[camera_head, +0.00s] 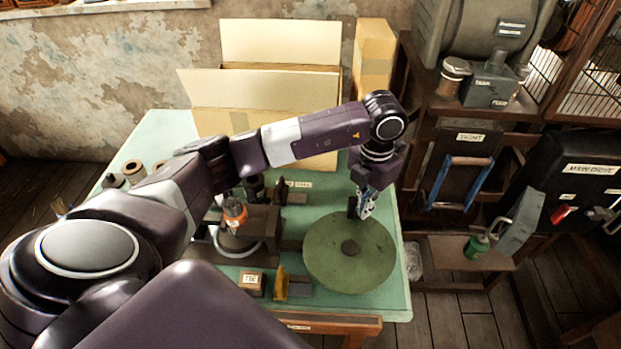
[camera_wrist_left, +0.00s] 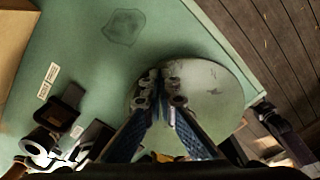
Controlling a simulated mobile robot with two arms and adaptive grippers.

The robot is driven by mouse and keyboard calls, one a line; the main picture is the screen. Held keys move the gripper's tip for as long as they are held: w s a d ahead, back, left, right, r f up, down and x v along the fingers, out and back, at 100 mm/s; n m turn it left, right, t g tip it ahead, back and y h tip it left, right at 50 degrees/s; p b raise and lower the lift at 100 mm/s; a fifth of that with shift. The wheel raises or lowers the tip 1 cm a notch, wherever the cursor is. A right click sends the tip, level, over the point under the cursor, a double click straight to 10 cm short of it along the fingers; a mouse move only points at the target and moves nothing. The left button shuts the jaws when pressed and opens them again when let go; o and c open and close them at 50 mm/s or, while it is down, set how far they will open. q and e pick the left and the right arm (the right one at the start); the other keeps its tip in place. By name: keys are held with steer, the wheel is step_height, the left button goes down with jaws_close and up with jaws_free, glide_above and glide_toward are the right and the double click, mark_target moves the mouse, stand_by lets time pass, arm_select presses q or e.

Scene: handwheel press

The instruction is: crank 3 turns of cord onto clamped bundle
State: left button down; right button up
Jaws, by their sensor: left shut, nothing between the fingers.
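My left gripper (camera_head: 366,214) points down at that rim, right beside the peg. Its fingers are shut with nothing between them; in the left wrist view the closed tips (camera_wrist_left: 162,88) lie over the pale disc (camera_wrist_left: 215,88). The dark press (camera_head: 262,222) stands left of the wheel, with an orange part (camera_head: 235,212) on it. My arm partly hides this area, and I cannot make out bundle or cord. My right gripper is not in view.
A small box labelled TIE (camera_head: 251,281) and a yellow piece (camera_head: 281,283) stand at the table's front. Open cardboard boxes (camera_head: 265,121) stand at the back. Several spools (camera_head: 133,172) sit at the left. A dark rack (camera_head: 470,140) stands right of the table.

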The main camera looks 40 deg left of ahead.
mark_target(315, 226)
arm_select(q)
steer(key=s+a, duration=0.1)
steer(key=a, duration=0.1)
steer(key=s+a, duration=0.1)
steer(key=s+a+b, duration=0.1)
steer(key=s+a, duration=0.1)
steer(key=shift+a+f, duration=0.1)
steer(key=shift+a, duration=0.2)
steer(key=s, duration=0.2)
steer(key=s+b, duration=0.1)
steer(key=s, duration=0.1)
steer(key=s+a, duration=0.1)
steer(key=s, duration=0.2)
steer(key=shift+w+a, duration=0.1)
steer(key=shift+w, duration=0.05)
steer(key=shift+w+a+b, duration=0.25)
steer(key=shift+w, duration=0.25)
steer(key=shift+w+a+b, duration=0.2)
steer(key=shift+w+b, duration=0.05)
steer(key=shift+w, duration=0.2)
step_height(315, 226, up, 8)
steer(key=p, duration=0.5)
